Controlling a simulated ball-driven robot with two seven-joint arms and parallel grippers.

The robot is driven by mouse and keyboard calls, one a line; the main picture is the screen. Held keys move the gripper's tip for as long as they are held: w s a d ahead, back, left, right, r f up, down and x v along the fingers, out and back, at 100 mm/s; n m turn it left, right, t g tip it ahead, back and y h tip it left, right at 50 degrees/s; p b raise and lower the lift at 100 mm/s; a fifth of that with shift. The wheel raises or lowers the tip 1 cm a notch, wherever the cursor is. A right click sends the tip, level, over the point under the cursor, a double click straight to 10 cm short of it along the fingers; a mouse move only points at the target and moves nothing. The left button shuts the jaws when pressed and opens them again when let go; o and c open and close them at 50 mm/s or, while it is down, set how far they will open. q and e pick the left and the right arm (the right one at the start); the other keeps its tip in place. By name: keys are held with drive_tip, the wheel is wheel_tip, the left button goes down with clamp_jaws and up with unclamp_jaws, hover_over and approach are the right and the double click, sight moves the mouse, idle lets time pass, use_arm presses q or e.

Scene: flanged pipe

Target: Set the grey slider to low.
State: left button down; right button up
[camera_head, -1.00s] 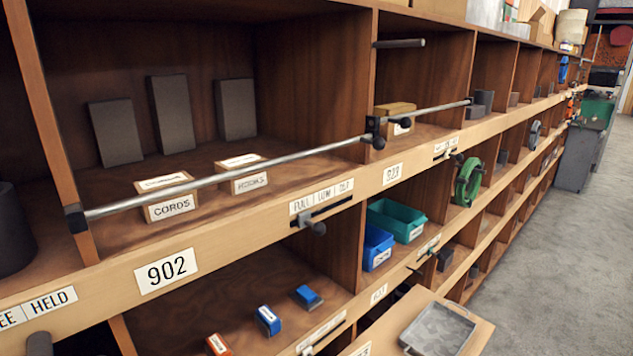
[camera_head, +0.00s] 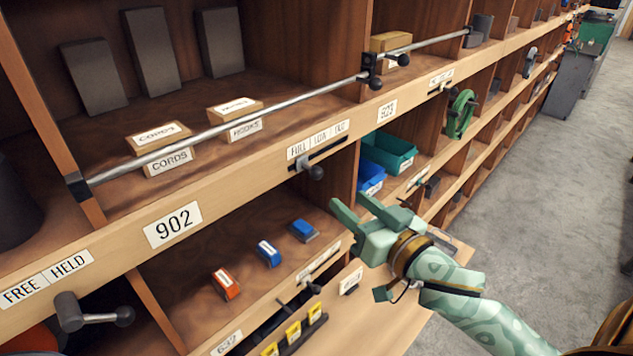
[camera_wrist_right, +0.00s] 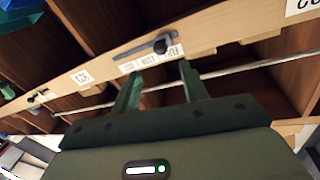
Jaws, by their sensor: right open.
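The grey slider (camera_head: 316,172) is a dark grey knob on a short stem in a dark slot, on the wooden shelf rail. A white FULL, LOW, OUT label (camera_head: 320,138) sits above the slot. The knob stands near the FULL end. My right gripper (camera_head: 350,202) is open and empty, below and right of the knob, apart from it. In the right wrist view the slider (camera_wrist_right: 160,46) lies just beyond the two open fingertips (camera_wrist_right: 161,70), and the label looks upside down. My left gripper is not in view.
A metal rod (camera_head: 230,130) runs along the shelf front above the rail. A FREE/HELD handle (camera_head: 90,313) sticks out at lower left. Blue bin (camera_head: 370,180) and teal bin (camera_head: 392,152) stand right of the slider. Small blocks (camera_head: 268,253) lie on the shelf below. Grey floor is open at right.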

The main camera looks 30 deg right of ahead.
sight(321, 176)
drive_tip(key=w, duration=0.3)
drive_tip(key=w+a+p, duration=0.1)
drive_tip(key=w, duration=0.3)
drive_tip(key=w+p, duration=0.1)
drive_tip(key=w, duration=0.2)
drive_tip(key=shift+w+a+r, duration=0.1)
drive_tip(key=shift+w+a, duration=0.1)
drive_tip(key=shift+w, duration=0.15)
drive_tip(key=shift+w+a, duration=0.1)
drive_tip(key=shift+w, duration=0.3)
clamp_jaws()
drive_tip(key=shift+w+d+p, duration=0.1)
drive_tip(key=shift+d+p, duration=0.3)
drive_tip(key=shift+p, duration=0.1)
drive_tip(key=d, duration=0.1)
drive_tip(key=w+d+p, duration=0.1)
drive_tip(key=d, duration=0.3)
drive_tip(key=shift+w+p, duration=0.35)
drive_tip(key=shift+p, duration=0.05)
drive_tip(key=shift+w+d, duration=0.1)
drive_tip(key=shift+d, duration=0.1)
drive_tip(key=shift+a, duration=0.2)
unclamp_jaws()
drive_tip(key=shift+a, duration=0.15)
